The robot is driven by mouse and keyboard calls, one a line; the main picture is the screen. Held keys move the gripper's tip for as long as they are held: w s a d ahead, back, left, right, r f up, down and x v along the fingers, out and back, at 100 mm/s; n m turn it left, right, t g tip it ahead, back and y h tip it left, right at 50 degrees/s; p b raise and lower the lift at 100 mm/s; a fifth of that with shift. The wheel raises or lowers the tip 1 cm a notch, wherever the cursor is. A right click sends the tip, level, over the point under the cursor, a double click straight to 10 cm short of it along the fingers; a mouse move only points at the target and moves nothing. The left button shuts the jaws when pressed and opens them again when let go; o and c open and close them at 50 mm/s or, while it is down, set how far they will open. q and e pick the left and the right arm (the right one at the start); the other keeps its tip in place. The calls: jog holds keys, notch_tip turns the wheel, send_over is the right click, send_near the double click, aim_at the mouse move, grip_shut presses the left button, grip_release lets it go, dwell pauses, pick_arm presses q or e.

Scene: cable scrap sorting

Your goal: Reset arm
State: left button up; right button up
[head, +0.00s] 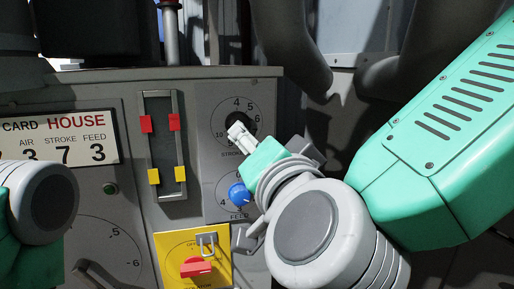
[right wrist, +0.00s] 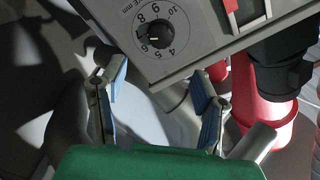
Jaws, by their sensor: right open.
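My right arm reaches in from the right in the head view. My right gripper (right wrist: 162,88) is open and empty in the right wrist view, its two blue-padded fingers spread wide apart. In the head view the hand partly covers the panel around the stroke dial (head: 243,103) and the blue feed knob (head: 238,194). A numbered dial with a black knob (right wrist: 154,38) shows beyond and above the fingers in the right wrist view, apart from them. Part of my left arm shows at the left edge of the head view; its gripper is out of frame.
The grey machine panel (head: 120,92) bears a "CARD HOUSE" display (head: 60,138), a slotted frame with red and yellow clips (head: 162,145), and a yellow plate (head: 172,245) with a red switch (head: 196,267). A red cylindrical part (right wrist: 262,110) stands right of the fingers in the right wrist view.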

jog(key=s+d+f+n+g+b, duration=0.1)
jog(key=d+f+g, duration=0.2)
jog(key=f, duration=0.9)
jog(key=d+f+n+g+b, duration=0.1)
jog(key=d+f+n+g, duration=0.15)
jog(key=f, duration=0.95)
jog(key=s+d+f+n+g+b, duration=0.1)
jog(key=d+f+g+b, duration=0.15)
jog(key=f, duration=0.95)
jog(key=s+d+f+n+g+h+b, duration=0.1)
jog(key=s+d+f+g, duration=0.3)
jog(key=s+d+f, duration=0.4)
jog(key=s+d+f+n+g+h+b, duration=0.1)
jog(key=s+d+f+n+g+h, duration=0.1)
jog(key=s+d+f+g, duration=0.3)
jog(key=s+d+f, duration=0.4)
jog(key=s+f, duration=0.6)
jog(key=f, duration=0.1)
jog(key=shift+d+b, duration=0.3)
jog(key=shift+b, duration=0.05)
